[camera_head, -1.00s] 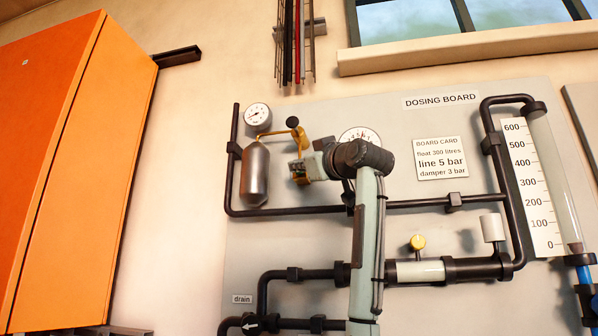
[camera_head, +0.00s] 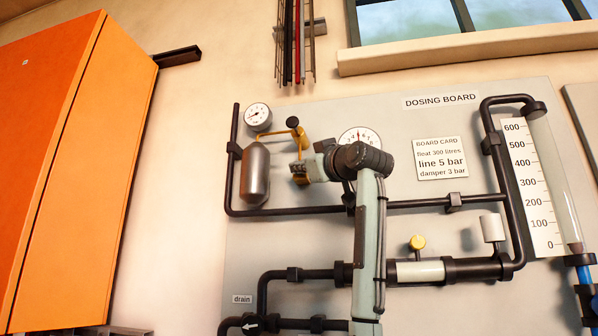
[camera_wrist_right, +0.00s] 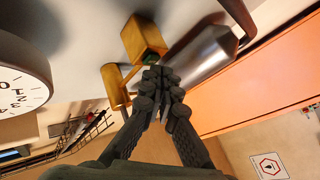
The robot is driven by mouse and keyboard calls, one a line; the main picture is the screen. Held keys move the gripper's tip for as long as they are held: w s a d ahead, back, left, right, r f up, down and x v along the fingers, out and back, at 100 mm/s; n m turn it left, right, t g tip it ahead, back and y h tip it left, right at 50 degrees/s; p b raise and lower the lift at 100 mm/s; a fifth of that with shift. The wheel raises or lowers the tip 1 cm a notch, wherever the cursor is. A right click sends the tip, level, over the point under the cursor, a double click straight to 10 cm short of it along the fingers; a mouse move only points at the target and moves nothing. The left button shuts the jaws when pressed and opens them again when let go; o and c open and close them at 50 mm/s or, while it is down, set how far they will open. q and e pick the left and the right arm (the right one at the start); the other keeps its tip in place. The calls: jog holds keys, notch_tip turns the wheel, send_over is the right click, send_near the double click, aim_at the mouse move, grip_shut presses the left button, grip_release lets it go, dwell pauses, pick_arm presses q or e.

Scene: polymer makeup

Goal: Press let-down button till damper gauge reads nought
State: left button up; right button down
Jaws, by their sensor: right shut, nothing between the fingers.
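The damper, a silver cylinder (camera_head: 255,175), hangs on the board with the small white damper gauge (camera_head: 258,114) above it. The gauge's dark needle is too small to read surely. My right gripper (camera_head: 303,170) reaches in from the right beside the brass fitting next to the cylinder. In the right wrist view, a green button (camera_wrist_right: 150,57) sits on the end of a brass block (camera_wrist_right: 143,38). My right fingertips (camera_wrist_right: 159,76) are shut and empty, right at the button and partly hiding it. I cannot tell whether they press it. My left gripper is out of view.
A larger gauge (camera_head: 359,136) is partly hidden behind my right wrist. Dark pipes (camera_head: 420,202) run across the dosing board. A white board card (camera_head: 440,158) is at right, and an orange cabinet (camera_head: 90,170) stands at left.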

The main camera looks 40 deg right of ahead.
jog(key=shift+w+d, duration=0.3)
jog(key=shift+d, duration=0.1)
dwell(1.1)
jog(key=shift+a+f, duration=0.1)
jog(key=shift+s+a+b, duration=0.35)
jog(key=shift+s+a, duration=0.05)
jog(key=shift+s+a+b, duration=0.75)
jog(key=shift+s+a, duration=0.9)
jog(key=shift+a, duration=0.25)
